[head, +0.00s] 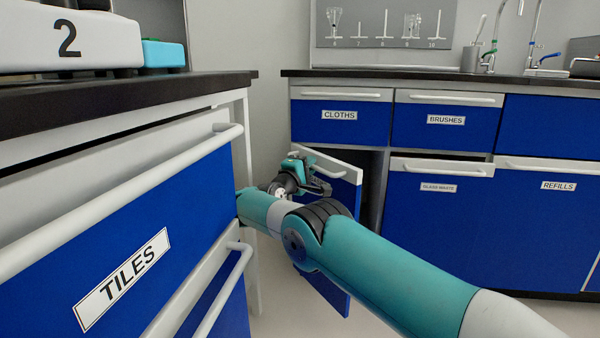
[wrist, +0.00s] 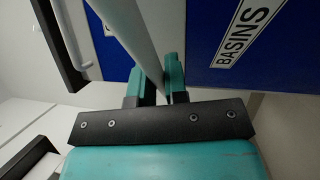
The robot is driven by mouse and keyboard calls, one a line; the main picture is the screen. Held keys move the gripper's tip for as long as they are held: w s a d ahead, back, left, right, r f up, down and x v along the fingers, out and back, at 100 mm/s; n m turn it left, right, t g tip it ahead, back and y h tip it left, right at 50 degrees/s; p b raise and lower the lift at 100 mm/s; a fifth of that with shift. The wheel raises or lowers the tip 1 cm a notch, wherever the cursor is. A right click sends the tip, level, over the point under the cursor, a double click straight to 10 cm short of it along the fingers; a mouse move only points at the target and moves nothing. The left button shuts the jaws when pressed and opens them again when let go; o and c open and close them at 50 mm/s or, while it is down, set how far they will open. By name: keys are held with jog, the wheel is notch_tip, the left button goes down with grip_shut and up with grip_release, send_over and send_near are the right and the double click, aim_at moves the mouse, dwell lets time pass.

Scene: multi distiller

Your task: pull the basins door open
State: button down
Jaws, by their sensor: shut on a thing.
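The basins door (head: 343,190) is a blue cupboard door with a white top strip, below the CLOTHS drawer in the head view. It stands swung out from the cabinet, with a dark opening to its right. In the wrist view its BASINS label (wrist: 248,31) shows on the blue panel, beside a long pale handle bar (wrist: 138,38). My gripper (wrist: 160,82) is shut on that handle, one teal finger on each side of it. In the head view my gripper (head: 308,180) is at the door's top edge, and my arm hides part of the door.
The TILES drawer (head: 130,240) and its counter stand close on the left of my arm. Behind are the CLOTHS drawer (head: 340,115), the BRUSHES drawer (head: 446,122), and the GLASS WASTE (head: 425,210) and REFILLS (head: 545,220) doors. Bare floor shows below the basins door.

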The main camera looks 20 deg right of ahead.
jog(key=shift+a, duration=0.1)
dwell(0.3)
jog(key=c, duration=1.2)
grip_release()
jog(key=shift+o, duration=0.2)
